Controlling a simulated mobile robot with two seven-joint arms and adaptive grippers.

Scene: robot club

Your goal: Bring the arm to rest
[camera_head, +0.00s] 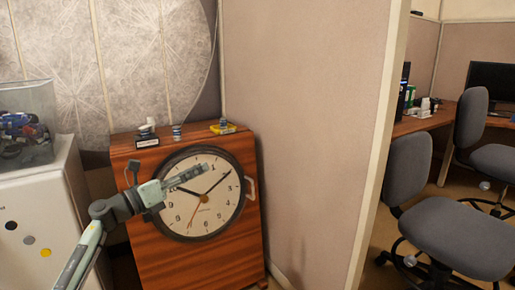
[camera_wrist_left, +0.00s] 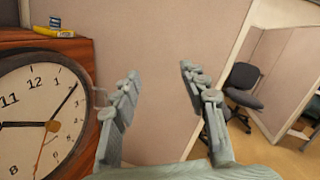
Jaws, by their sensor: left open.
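My left arm comes in from the lower left in the head view. Its gripper (camera_head: 188,176) is in front of the round white clock face (camera_head: 205,207) on a wooden cabinet (camera_head: 160,252). In the left wrist view the two fingers of the left gripper (camera_wrist_left: 158,85) stand wide apart with nothing between them. Behind them is a plain beige partition. The clock shows at the left of that view, beside the left finger. My right gripper is in neither view.
Small items, among them a yellow one (camera_head: 222,128), stand on the cabinet top. A white cabinet (camera_head: 40,205) with a clear bin (camera_head: 28,125) is at the left. A beige partition (camera_head: 300,130) stands right of the clock cabinet. Grey office chairs (camera_head: 455,238) are beyond it.

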